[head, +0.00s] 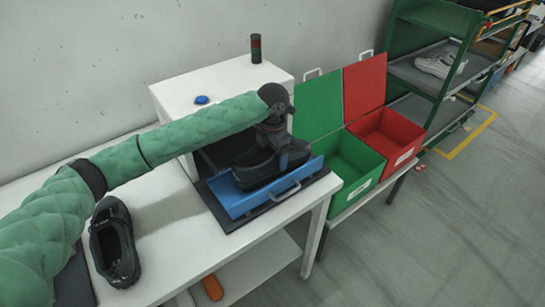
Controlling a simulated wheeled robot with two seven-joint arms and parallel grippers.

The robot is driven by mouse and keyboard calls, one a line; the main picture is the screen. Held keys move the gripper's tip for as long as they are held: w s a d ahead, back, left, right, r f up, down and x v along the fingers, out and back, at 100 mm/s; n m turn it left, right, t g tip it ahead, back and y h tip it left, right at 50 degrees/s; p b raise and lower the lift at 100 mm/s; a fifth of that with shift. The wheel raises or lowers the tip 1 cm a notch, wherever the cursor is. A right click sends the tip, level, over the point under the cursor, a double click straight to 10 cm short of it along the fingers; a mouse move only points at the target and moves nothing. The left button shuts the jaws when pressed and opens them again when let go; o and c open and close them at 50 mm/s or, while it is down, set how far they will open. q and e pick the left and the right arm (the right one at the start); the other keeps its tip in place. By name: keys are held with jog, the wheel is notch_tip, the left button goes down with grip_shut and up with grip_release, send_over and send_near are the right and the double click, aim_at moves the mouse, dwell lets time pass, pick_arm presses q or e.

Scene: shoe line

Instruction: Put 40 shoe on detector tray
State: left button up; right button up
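A black shoe (258,167) is in the blue detector tray (232,200), which has a handle on its front side. My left gripper (281,158) points down at this shoe from above, with a dark finger in front of its upper part. Whether the fingers grip the shoe is too small to tell. Whether the shoe rests fully on the tray floor is hidden by the tray's raised front edge. A second black shoe (115,243) lies on the white table to the left, near my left forearm. My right gripper is not in view.
The white detector box (222,87) stands behind the tray, with a blue button (202,100) and signal lamp (256,48). Open green (355,172) and red (401,140) bins stand to the right. A green rack (440,65) holds a white shoe (441,64).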

pick_arm(q)
jog(key=shift+f, duration=0.1)
dwell(0.3)
jog(key=o, duration=1.1)
jog(key=shift+f, duration=0.1)
